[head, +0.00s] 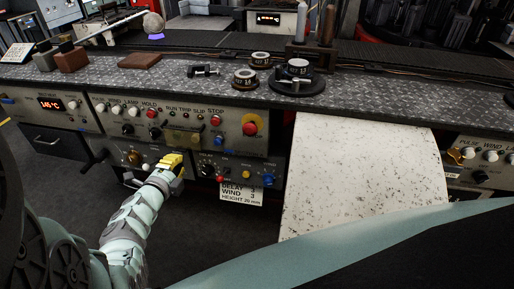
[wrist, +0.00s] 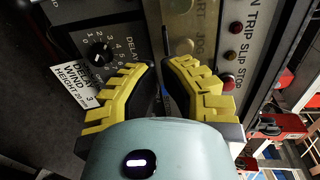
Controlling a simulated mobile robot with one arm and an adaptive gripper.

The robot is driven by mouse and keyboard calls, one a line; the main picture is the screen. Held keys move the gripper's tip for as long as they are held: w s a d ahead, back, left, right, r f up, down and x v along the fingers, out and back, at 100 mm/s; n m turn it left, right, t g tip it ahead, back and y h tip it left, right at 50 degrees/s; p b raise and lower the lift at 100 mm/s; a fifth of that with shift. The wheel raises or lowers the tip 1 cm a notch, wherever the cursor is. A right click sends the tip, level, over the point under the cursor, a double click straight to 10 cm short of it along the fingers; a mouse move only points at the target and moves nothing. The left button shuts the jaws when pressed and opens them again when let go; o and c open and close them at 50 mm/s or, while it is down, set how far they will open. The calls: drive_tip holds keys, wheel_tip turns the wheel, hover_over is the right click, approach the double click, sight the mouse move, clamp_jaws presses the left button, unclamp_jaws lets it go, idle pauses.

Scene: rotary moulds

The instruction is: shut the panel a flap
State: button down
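My gripper (head: 172,160) is in front of the control panels under the counter, its yellow fingers close to the lower edge of panel A (head: 135,113). In the wrist view the fingertips (wrist: 161,65) nearly meet and I see nothing held between them. A tan flap (head: 183,137) shows on the panel's lower middle, just above and right of the gripper. In the wrist view a tan area marked START and JOG (wrist: 205,30) lies just beyond the right finger. I cannot tell the flap's exact angle, or whether a finger touches it.
Right of the gripper is a smaller panel with a dial (head: 206,169) and a hanging paper label (head: 241,192). A red stop button (head: 250,128) stands out from the panel above. A large speckled sheet (head: 362,175) hangs farther right. Round moulds (head: 297,75) sit on the counter.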

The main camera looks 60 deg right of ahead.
sight(181, 141)
drive_tip(key=shift+b+x, duration=0.5)
drive_tip(key=shift+x, duration=1.2)
drive_tip(key=shift+w+a, duration=0.1)
drive_tip(key=shift+w, duration=0.05)
drive_tip(key=shift+f, duration=0.1)
drive_tip(key=b, duration=0.3)
drive_tip(key=d+f+h+b, duration=0.1)
drive_tip(key=b, duration=0.3)
drive_tip(key=shift+w+d+f+t+h, duration=0.2)
drive_tip(key=shift+w+d+t+h, duration=0.1)
drive_tip(key=shift+d+t, duration=0.1)
drive_tip(key=shift+r, duration=0.25)
